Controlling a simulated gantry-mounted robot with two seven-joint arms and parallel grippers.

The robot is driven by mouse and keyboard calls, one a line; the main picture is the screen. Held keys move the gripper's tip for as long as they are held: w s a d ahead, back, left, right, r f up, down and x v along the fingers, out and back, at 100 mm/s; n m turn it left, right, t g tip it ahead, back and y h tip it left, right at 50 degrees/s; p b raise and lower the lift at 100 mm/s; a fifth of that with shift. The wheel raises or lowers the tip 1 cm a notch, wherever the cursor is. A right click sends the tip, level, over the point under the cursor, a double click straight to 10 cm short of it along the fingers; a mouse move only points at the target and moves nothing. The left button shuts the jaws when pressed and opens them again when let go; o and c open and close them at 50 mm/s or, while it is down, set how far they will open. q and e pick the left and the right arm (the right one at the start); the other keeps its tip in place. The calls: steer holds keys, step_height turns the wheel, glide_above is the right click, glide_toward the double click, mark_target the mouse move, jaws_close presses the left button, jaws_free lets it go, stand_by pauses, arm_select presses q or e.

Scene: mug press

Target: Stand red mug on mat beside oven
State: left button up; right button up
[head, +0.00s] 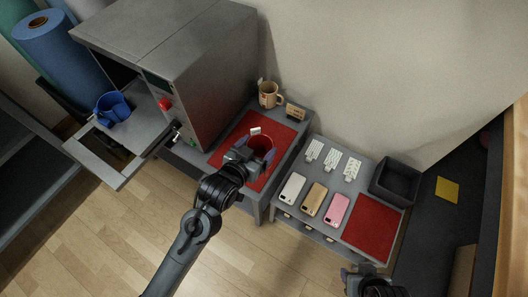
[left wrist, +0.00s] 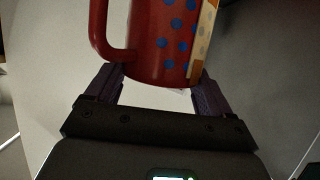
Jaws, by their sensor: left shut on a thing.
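The red mug (head: 262,144) is over the red mat (head: 228,152) on the small grey table to the right of the oven (head: 205,75). My left gripper (head: 243,153) is shut on it. In the left wrist view the red mug (left wrist: 160,40) has blue dots, a handle on the left and a tan strip on the right. It sits between the fingers of my left gripper (left wrist: 155,80). The mug's opening faces up in the head view. I cannot tell whether its base touches the mat. My right gripper (head: 368,280) is at the bottom edge, its jaws unclear.
Phones, a second red mat (head: 374,224) and a dark bin (head: 395,180) occupy the right table.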

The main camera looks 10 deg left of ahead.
arm_select(q)
steer(key=shift+w+d+f+b, duration=0.35)
steer(key=shift+d+f+b, duration=0.15)
steer(key=shift+d+f, duration=0.35)
steer(key=shift+w+a+f+m+h, duration=0.15)
steer(key=shift+w+f+m+h, duration=0.1)
steer(key=shift+f+m+h, duration=0.05)
steer(key=w+a+f+b, duration=0.2)
steer(key=w+a+f, duration=0.4)
steer(key=a+f, duration=0.2)
steer(key=shift+w+a+f, duration=0.25)
steer(key=shift+a+f, duration=0.1)
steer(key=shift+f, duration=0.95)
steer(key=o, duration=1.6)
steer(key=shift+f, duration=0.2)
